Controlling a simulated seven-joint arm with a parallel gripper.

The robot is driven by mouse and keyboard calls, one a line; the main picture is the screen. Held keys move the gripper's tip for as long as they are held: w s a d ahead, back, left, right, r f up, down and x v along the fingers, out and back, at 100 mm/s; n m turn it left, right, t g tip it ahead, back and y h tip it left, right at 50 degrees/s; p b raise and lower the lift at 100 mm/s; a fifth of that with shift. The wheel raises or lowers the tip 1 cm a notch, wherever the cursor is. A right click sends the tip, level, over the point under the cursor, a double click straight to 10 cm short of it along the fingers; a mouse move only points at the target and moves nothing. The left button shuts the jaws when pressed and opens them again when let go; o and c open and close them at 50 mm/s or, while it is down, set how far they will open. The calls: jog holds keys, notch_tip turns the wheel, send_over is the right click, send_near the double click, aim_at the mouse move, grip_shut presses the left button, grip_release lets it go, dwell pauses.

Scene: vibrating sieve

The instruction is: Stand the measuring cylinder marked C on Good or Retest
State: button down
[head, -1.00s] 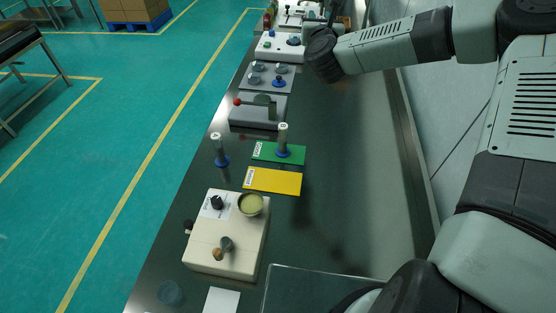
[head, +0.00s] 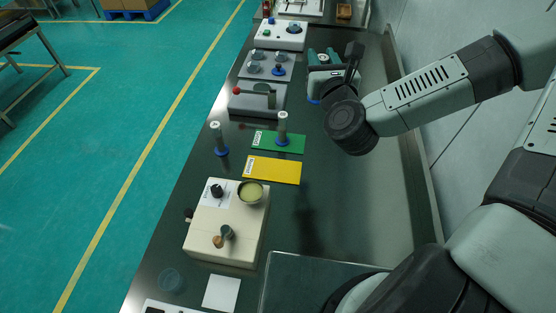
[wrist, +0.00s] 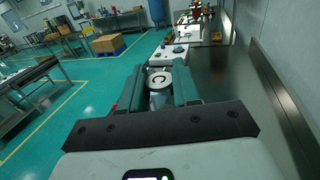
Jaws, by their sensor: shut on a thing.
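My gripper (head: 318,60) is shut on the measuring cylinder marked C (wrist: 159,79), whose round top with the letter shows between the fingers in the wrist view. In the head view its blue foot (head: 313,101) shows below the fingers, at the right of the grey devices; it seems held above the bench. A green plate (head: 294,149) and a yellow plate (head: 272,171) lie side by side on the bench; their labels are too small to read. A cylinder (head: 282,127) with a blue foot stands on the green plate. Another (head: 217,138) stands on the bench left of it.
A cream machine (head: 225,247) with a bowl (head: 250,192) stands in front of the yellow plate. A grey device with a red knob (head: 256,99) stands behind the green plate. The yellow plate is empty. The bench (head: 345,205) right of the plates is clear.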

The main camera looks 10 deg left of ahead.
jog(key=s+a+f+n+g+y, duration=0.3)
jog(key=s+a+f+n+y, duration=0.15)
jog(key=s+a+f, duration=0.5)
notch_tip(320, 180, down, 10)
jog(key=w+a+y, duration=0.1)
jog(key=a, duration=0.1)
jog(key=shift+f, duration=0.25)
jog(key=shift+w+a+f+m, duration=0.1)
jog(key=shift+m, duration=0.15)
jog(key=c, duration=0.8)
grip_release()
jog(key=v, duration=1.2)
